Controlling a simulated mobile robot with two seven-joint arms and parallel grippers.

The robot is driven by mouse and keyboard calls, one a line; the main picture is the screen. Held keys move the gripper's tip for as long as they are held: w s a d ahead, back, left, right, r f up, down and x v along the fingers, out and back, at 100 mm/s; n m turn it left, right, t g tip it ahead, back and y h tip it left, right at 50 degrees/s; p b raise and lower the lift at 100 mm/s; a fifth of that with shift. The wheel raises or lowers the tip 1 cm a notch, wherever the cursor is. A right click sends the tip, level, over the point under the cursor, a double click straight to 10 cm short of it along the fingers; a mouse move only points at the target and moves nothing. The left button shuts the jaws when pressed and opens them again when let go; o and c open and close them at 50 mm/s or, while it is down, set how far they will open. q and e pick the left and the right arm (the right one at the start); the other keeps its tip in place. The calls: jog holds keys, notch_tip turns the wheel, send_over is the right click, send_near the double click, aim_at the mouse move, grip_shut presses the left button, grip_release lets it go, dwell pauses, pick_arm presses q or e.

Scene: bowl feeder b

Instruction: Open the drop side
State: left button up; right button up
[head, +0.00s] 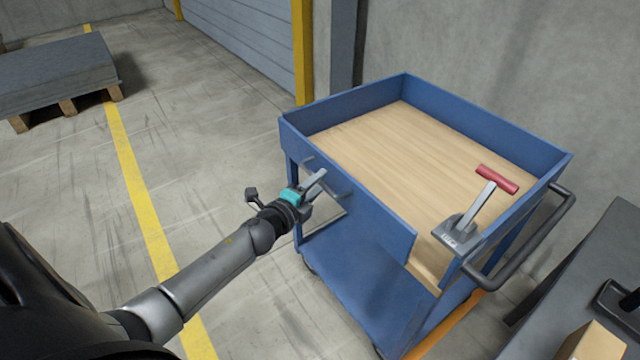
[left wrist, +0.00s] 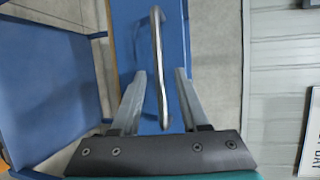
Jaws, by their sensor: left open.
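The blue cart's drop side (head: 365,210) is the near side panel, and a gap shows between its right end and the cart's corner. A grey bar handle (head: 340,193) is on its outer face, partly hidden by my left gripper (head: 317,187). In the left wrist view the handle (left wrist: 157,50) runs between the two open fingers (left wrist: 161,80), with the blue panel (left wrist: 130,40) behind it. The fingers are apart and not closed on the bar. A lever (head: 480,207) with a red grip stands tilted at the cart's right corner. My right gripper is out of view.
The cart's wooden deck (head: 420,150) is empty. A dark push handle (head: 530,245) is at its right end. A grey bench (head: 570,290) with a cardboard box (head: 593,343) stands at the lower right. A loaded pallet (head: 55,75) is far left; the floor between is clear.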

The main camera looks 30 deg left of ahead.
pick_arm(q)
jog(key=shift+w+f, duration=0.15)
jog(key=shift+w, duration=0.6)
grip_shut()
dwell(1.0)
